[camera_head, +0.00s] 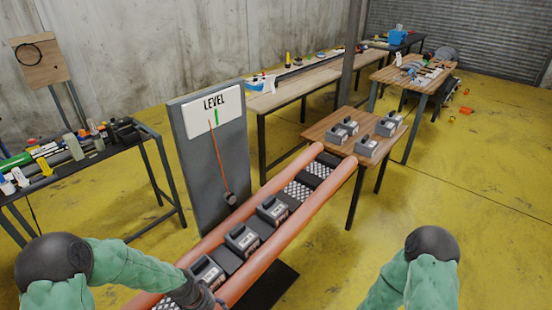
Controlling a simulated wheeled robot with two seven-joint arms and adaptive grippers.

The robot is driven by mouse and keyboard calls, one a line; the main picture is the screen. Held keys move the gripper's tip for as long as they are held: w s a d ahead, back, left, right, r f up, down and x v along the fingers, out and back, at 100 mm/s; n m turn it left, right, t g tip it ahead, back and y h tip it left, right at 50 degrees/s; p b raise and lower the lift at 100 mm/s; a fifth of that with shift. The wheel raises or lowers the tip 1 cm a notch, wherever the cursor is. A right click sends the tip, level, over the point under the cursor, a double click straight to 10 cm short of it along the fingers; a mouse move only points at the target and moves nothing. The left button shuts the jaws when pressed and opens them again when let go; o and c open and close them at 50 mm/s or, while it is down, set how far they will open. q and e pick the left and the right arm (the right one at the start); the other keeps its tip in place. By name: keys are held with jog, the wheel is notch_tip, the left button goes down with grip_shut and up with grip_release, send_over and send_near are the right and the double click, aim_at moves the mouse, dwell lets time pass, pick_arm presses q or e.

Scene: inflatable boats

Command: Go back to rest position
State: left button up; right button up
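My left arm (125,263) comes in from the lower left, over the near end of the orange inflatable tubes (240,285). Its dark wrist end with part of the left gripper (205,296) shows at the bottom edge, close to the nearest grey box-like weight (206,270). The fingertips are cut off or hidden, so I cannot tell if they are open or shut. My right arm (415,275) is bent at the lower right. Its gripper is out of view below the frame.
Further grey weights (271,210) sit in a row between the tubes. More weights (366,147) stand on a wooden table (325,130) at the far end. A grey LEVEL board (208,165) stands left of the tubes. A cluttered dark table (105,155) is at left. Yellow floor at right is clear.

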pick_arm(q)
jog(key=s+d+f+n, duration=0.3)
jog(key=s+d+f, duration=0.2)
jog(key=s, duration=0.1)
jog(key=s+d+f+n+h, duration=0.1)
jog(key=s+d+f+n, duration=0.3)
jog(key=s, duration=0.3)
jog(key=shift+s+d+f, duration=0.25)
jog(key=shift+d+f, duration=0.15)
jog(key=shift+f, duration=0.1)
